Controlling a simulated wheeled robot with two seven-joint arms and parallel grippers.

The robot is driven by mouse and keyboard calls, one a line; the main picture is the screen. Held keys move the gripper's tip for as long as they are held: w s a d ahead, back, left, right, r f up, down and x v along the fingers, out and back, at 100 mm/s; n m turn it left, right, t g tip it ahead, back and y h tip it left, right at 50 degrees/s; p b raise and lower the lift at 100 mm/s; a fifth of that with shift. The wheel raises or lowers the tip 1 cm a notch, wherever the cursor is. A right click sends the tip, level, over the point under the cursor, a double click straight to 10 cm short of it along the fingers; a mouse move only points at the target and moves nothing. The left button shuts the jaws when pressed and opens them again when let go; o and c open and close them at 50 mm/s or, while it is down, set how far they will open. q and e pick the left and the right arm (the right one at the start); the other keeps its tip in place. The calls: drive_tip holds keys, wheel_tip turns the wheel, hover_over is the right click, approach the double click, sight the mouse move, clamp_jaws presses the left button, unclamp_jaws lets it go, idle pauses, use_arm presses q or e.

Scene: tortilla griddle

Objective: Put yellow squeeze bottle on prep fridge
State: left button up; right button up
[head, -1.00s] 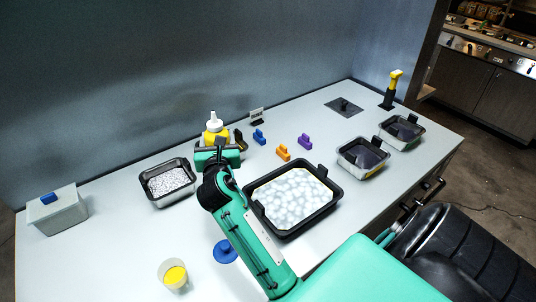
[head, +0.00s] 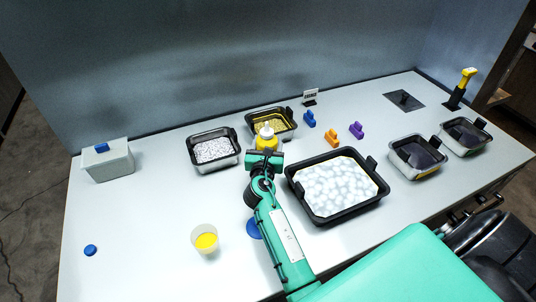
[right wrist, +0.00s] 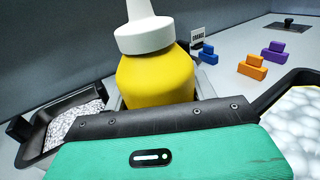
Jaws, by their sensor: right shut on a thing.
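The yellow squeeze bottle (head: 266,143) with a white cap is upright in front of the pan with yellow contents. My right gripper (head: 264,157) is shut on it. In the right wrist view the bottle (right wrist: 156,78) rises behind the teal gripper body (right wrist: 165,150), which hides its lower part. I cannot tell whether its base touches the counter. The long pale counter (head: 130,220) has handles on its front at the right; I cannot tell which part is the prep fridge. My left gripper is not in view.
A pan of white bits (head: 238,160) and the yellow pan (head: 293,133) stand behind the bottle. A large tray of white rounds (head: 376,202) is to its right. Blue (head: 309,118), orange (head: 330,137) and purple (head: 357,130) blocks lie beyond. A cup (head: 205,240) is at front.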

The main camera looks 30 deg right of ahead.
drive_tip(key=shift+f+b, duration=0.4)
drive_tip(key=shift+f, duration=1.75)
drive_tip(key=shift+f, duration=0.1)
drive_tip(key=o, duration=1.7)
drive_tip(key=shift+f, duration=0.1)
